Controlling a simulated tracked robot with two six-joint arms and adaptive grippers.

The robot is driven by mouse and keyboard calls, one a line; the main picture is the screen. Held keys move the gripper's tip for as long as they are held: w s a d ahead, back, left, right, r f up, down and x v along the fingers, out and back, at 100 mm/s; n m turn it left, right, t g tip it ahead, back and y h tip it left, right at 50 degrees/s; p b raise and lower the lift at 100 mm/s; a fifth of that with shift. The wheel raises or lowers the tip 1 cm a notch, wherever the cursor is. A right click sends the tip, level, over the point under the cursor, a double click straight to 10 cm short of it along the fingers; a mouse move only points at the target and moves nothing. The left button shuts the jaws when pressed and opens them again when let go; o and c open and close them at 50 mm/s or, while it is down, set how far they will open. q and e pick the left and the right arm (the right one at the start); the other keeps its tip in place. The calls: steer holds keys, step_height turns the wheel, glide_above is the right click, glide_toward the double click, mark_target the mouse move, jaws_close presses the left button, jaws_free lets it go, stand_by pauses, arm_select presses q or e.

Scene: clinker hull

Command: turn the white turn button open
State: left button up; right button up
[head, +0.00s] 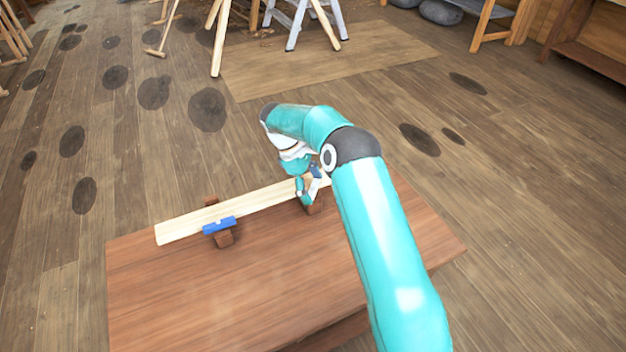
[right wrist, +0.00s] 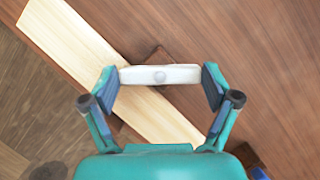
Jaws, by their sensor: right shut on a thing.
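The white turn button (right wrist: 185,75) is a short white bar with a round pin at its middle. In the right wrist view it lies between the two fingertips of my right gripper (right wrist: 160,84), one at each end. In the head view (head: 308,190) my gripper points down at the right brown block and hides most of the button. The button sits on a brown block (right wrist: 158,54) and lies at a slant to the pale plank (right wrist: 80,46), reaching over its edge. My left gripper is not in view.
The plank rests along the reddish-brown bench (head: 200,300). A blue turn button (head: 219,226) sits on another brown block (head: 224,240) to the left. The bench's front half is clear. Trestles (head: 300,20) stand on the floor beyond.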

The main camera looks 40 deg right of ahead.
mark_target(312, 187)
steer(key=m+p, duration=0.1)
steer(key=m, duration=0.1)
steer(key=m+y, duration=0.1)
steer(key=m, duration=0.1)
steer(key=shift+w+m+y+p, duration=0.1)
steer(key=shift+m+y+p, duration=0.2)
steer(key=shift+p, duration=0.1)
steer(key=m+y, duration=0.1)
steer(key=m, duration=0.3)
steer(key=shift+d+m+y+p, duration=0.15)
steer(key=shift+m+y+p, duration=0.25)
steer(key=shift+r, duration=0.1)
steer(key=o, duration=0.9)
step_height(312, 187, up, 10)
stand_by(0.4)
